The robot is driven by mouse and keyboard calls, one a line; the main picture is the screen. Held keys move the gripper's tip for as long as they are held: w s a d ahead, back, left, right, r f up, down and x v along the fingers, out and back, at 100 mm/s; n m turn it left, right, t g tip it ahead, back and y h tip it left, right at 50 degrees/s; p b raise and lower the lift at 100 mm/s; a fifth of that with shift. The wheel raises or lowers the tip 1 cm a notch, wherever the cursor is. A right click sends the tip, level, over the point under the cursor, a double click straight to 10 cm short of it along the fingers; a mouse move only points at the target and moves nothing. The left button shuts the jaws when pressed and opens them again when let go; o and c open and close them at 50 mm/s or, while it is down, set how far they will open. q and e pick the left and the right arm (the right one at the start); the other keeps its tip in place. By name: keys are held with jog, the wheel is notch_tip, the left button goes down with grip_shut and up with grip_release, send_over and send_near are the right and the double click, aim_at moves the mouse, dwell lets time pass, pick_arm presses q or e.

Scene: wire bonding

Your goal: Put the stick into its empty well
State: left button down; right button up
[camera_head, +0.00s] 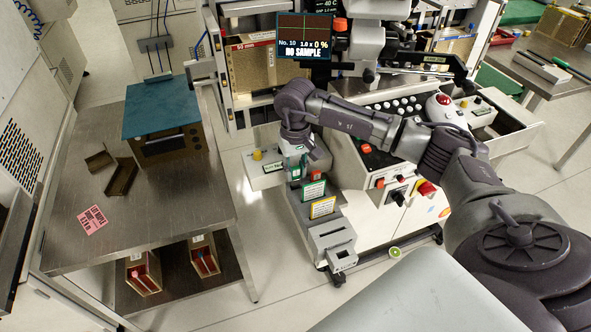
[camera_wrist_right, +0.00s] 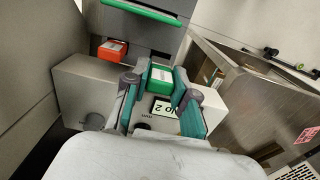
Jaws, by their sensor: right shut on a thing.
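My right gripper (camera_head: 295,162) reaches down over the front of the bonding machine. In the right wrist view my right gripper (camera_wrist_right: 160,92) has its two green-padded fingers on either side of a green block with a pale label (camera_wrist_right: 161,77). I take this block to be the stick; it is shut between the fingers. A white plate marked "No 2" (camera_wrist_right: 165,108) lies just below it. The plate also shows in the head view (camera_head: 274,168), left of the gripper. I cannot make out an empty well. My left gripper is out of view.
Green (camera_head: 313,190) and yellow (camera_head: 322,208) labelled holders stand in front of the gripper. A yellow knob (camera_head: 257,154) is at its left. A steel table (camera_head: 180,222) stands at the left with a teal-topped box (camera_head: 160,105). A red labelled block (camera_wrist_right: 112,52) shows in the wrist view.

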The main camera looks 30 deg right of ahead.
aim_at(297, 177)
jog(key=shift+f+b, duration=1.4)
jog(key=shift+f, duration=0.2)
jog(key=shift+f, duration=0.1)
jog(key=shift+s+d+f+b, duration=0.1)
jog(key=shift+d+f+b, duration=0.1)
jog(key=shift+f+b, duration=0.25)
jog(key=o, duration=0.9)
